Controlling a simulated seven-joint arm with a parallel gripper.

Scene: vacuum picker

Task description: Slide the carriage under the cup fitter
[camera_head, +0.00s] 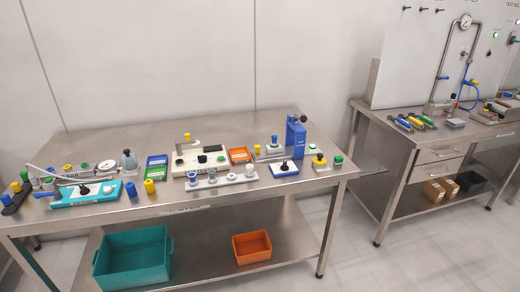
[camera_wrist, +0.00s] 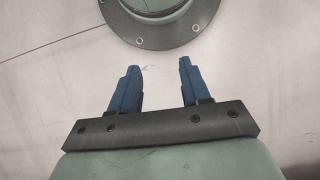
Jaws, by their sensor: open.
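A blue upright press (camera_head: 296,140) with a black knob on top stands near the right end of the steel bench in the head view; it looks like the cup fitter. Just in front of it is a low white block with blue edges and a black knob (camera_head: 283,170), which may be the carriage. It seems to sit forward of the press rather than beneath it, though the exact gap is too small to tell. My gripper (camera_wrist: 159,65) shows only in the wrist view, its two blue fingers apart and nothing between them. It is away from the bench objects.
A white rail with several round fittings (camera_head: 220,181) lies left of the block. A yellow-topped piece (camera_head: 319,160) stands right of the block.

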